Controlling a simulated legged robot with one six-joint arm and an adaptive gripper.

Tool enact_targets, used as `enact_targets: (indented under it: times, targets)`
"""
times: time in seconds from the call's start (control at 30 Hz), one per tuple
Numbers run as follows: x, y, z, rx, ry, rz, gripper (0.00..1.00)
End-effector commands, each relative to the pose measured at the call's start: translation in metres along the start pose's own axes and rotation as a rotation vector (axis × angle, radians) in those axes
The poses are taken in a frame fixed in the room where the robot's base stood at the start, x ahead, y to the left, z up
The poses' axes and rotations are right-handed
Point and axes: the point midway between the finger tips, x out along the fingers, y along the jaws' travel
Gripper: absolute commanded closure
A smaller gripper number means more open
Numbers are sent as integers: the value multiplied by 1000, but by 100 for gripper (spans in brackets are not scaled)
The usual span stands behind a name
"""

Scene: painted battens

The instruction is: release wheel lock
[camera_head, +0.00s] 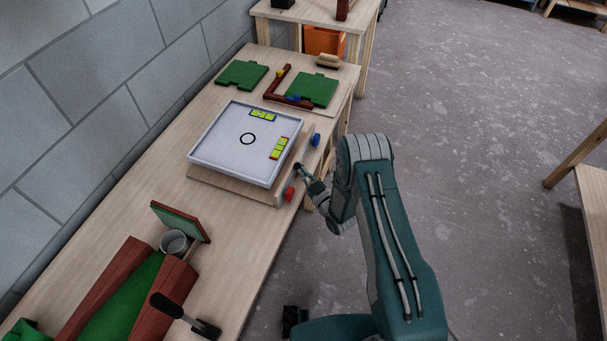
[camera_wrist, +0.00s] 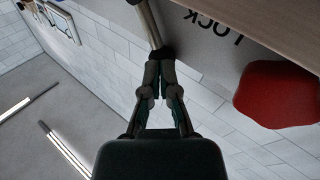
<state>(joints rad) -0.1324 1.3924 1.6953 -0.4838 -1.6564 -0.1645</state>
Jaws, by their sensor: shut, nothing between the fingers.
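A tilt-table with a white tray (camera_head: 240,158) stands on a wooden base on the bench. A red knob (camera_head: 288,194) and a blue knob (camera_head: 315,139) stick out from its right side. My gripper (camera_wrist: 161,65) is shut and empty, with its fingertips close together. In the wrist view a pale lever (camera_wrist: 147,22) with a dark end comes down from the top edge to the fingertips; whether they touch is unclear. The word LOCK (camera_wrist: 214,24) shows upside down on a grey panel beside the lever. The red knob also shows in the wrist view (camera_wrist: 278,94), right of my fingers.
Green boards (camera_head: 242,74) and a dark red L-shaped piece (camera_head: 277,91) lie behind the tray. A dark red and green assembly with a grey cup (camera_head: 174,243) and a black-handled clamp (camera_head: 167,306) fill the near bench. A block wall bounds the left; floor is open right.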

Motion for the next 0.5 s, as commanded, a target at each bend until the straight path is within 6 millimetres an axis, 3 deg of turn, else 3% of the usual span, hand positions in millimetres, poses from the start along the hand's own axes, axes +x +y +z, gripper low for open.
enact_targets:
  times: [0.5]
  targets:
    - [5,7,-5,98,-69,1,100]
